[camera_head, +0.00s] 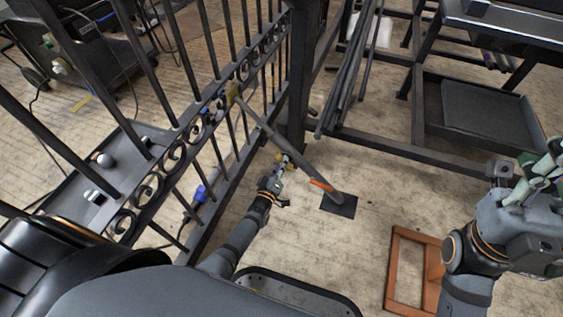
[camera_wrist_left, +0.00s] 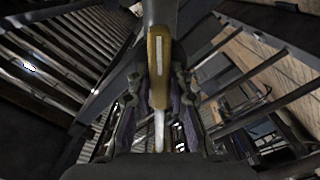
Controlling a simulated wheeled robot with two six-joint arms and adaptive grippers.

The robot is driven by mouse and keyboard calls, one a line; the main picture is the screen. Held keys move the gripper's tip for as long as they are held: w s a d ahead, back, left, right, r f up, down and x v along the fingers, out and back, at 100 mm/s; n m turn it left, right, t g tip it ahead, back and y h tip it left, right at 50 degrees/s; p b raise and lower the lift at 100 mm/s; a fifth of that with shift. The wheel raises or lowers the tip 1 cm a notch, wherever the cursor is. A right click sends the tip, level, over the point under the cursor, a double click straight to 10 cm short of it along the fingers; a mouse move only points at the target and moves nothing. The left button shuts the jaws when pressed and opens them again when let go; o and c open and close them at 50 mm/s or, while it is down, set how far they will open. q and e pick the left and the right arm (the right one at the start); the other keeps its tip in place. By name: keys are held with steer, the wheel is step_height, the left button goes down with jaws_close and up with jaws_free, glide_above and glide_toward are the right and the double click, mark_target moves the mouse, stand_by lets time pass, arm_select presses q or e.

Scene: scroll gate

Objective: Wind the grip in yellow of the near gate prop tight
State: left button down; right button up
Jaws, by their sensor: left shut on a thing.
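The gate prop (camera_head: 280,143) is a grey bar slanting from the dark barred gate (camera_head: 213,98) down to a black floor plate (camera_head: 339,205). It has an orange band (camera_head: 322,187) near its foot and a yellowish fitting (camera_head: 232,93) at its upper end on the gate. The yellow grip (camera_head: 299,160) sits beside the bar's middle; in the left wrist view the grip (camera_wrist_left: 158,55) has a pale stripe. My left gripper (camera_head: 285,166) is shut on the grip, its fingers on both sides in the wrist view (camera_wrist_left: 159,100). My right gripper (camera_head: 538,172) is empty-looking, partly cut off.
A dark post (camera_head: 297,75) stands behind the prop. A rack with long bars (camera_head: 350,75) and a shelf (camera_head: 485,110) stands at the back right. An orange-brown frame (camera_head: 393,270) lies on the floor. A blue connector (camera_head: 199,194) lies by the gate.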

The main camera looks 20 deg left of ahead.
arm_select(q)
steer(key=shift+n, duration=0.7)
steer(key=shift+f, duration=0.1)
steer(key=c, duration=1.2)
jaws_free()
steer(key=s, duration=1.2)
steer(key=shift+a, duration=0.25)
steer(key=shift+o, duration=0.3)
